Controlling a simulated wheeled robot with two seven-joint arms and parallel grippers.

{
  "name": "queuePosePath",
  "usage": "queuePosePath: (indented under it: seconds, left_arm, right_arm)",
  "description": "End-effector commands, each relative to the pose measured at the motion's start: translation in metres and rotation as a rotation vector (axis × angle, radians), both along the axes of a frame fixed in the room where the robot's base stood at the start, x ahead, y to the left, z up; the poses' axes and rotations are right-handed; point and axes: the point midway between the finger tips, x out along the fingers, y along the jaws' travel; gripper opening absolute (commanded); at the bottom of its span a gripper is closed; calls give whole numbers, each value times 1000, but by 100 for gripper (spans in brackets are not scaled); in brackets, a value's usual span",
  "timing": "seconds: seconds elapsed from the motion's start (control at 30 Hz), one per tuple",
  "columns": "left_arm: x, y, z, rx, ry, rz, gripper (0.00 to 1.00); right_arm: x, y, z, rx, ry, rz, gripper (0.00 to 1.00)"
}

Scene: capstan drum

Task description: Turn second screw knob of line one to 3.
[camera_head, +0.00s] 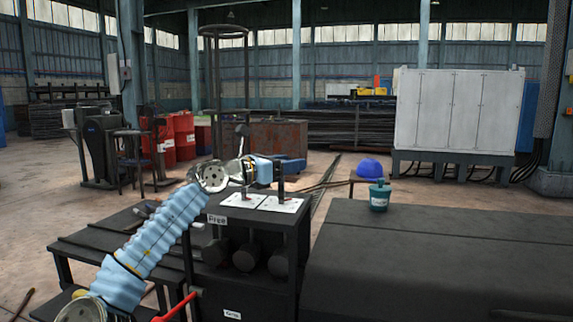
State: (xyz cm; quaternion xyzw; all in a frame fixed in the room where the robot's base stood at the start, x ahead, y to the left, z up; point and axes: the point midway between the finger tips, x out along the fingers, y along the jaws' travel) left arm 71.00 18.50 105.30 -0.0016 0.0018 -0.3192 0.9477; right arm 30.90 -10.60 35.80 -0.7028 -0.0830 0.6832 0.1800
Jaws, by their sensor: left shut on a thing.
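Two white plates lie side by side on top of a black cabinet (262,219): the left plate (236,204) and the right plate (287,205). A dark upright knob stem (281,188) stands on the right plate, and another dark stem (244,190) stands on the left plate. My left gripper (279,170) reaches over the plates from the left, at the top of the right stem. It is shut on that knob, whose top is mostly hidden by the gripper. Any numbers on the plates are too small to read. My right gripper is out of view.
A long dark cabinet (440,262) fills the right front. A teal jar (379,196) stands on its far left corner. A low dark bench (115,232) is at the left. A red handle (178,306) sticks up at the front. A blue dome (368,168) lies behind.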

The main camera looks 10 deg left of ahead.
Motion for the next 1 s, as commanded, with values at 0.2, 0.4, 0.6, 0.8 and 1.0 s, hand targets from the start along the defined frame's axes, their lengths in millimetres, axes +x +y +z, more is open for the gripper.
queuePosePath:
  seconds: [0.2, 0.4, 0.6, 0.8, 1.0]
  left_arm:
    - [0, 2, 5, -3, -13, -29, 26]
    - [0, 3, 6, -1, -14, -34, 26]
    - [-1, 2, 6, 0, -15, -33, 26]
    - [-1, 1, 4, 1, -11, -35, 77]
    - [-1, 1, 3, 2, -8, -38, 77]
  right_arm:
    - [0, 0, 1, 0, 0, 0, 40]
    - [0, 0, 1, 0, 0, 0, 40]
    - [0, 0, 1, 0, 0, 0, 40]
    - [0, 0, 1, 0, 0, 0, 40]
    - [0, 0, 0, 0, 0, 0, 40]
